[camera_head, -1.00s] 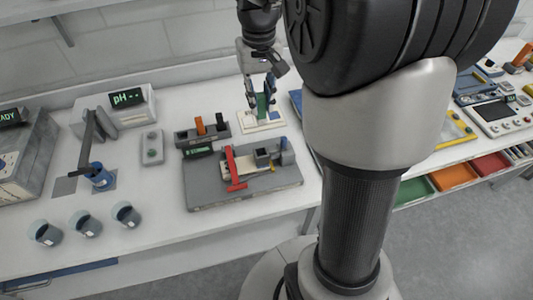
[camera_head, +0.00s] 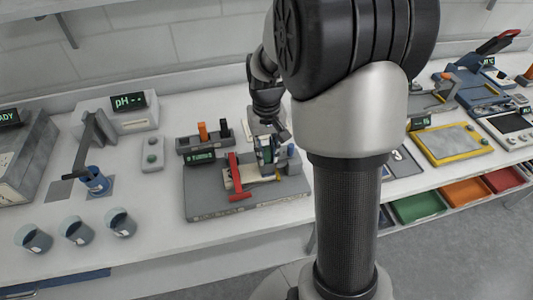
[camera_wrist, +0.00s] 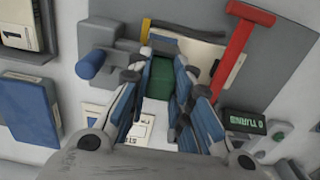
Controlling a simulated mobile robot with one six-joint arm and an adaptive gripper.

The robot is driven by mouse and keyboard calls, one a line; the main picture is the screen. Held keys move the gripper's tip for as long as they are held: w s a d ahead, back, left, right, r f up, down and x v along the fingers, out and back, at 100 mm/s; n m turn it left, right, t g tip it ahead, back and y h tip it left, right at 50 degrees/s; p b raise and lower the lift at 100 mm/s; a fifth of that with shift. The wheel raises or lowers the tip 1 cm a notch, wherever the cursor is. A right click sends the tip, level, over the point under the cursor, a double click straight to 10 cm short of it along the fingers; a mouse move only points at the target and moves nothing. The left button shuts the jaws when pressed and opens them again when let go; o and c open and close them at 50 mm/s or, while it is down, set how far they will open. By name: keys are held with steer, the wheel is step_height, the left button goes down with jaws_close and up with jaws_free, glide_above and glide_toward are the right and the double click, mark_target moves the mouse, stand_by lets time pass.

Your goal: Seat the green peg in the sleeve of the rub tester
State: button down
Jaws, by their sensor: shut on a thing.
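The green peg (camera_head: 266,155) is between the fingers of my gripper (camera_head: 269,160), over the rub tester. In the wrist view the green peg (camera_wrist: 160,80) stands between both fingers of my gripper (camera_wrist: 163,92), which is shut on it. My fingers and the peg hide the sleeve. I cannot tell whether the peg's lower end is above the sleeve or inside it.
A dark rack (camera_head: 190,147) with an orange peg (camera_head: 203,132) and a black peg (camera_head: 224,128) stands behind the tester. The tester's display (camera_head: 200,157) adjoins it. Several beakers (camera_head: 120,223) stand left. Bare bench lies between them and the tester.

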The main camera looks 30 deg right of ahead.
steer(key=shift+f, duration=0.15)
steer(key=shift+f, duration=0.15)
steer(key=c, duration=1.4)
jaws_free()
steer(key=shift+c, duration=0.2)
step_height(320, 180, up, 12)
steer(key=r+p, duration=0.1)
steer(key=p, duration=0.3)
steer(key=s+a+r+n+t, duration=0.1)
steer(key=s+a+r+t, duration=0.1)
steer(key=s+a, duration=0.4)
steer(key=s+a+r+n+t, duration=0.2)
steer(key=s+a, duration=0.4)
steer(key=s, duration=0.7)
steer(key=shift+s+a+r+t, duration=0.2)
steer(key=shift+s+r+t, duration=0.1)
steer(key=shift+r, duration=0.6)
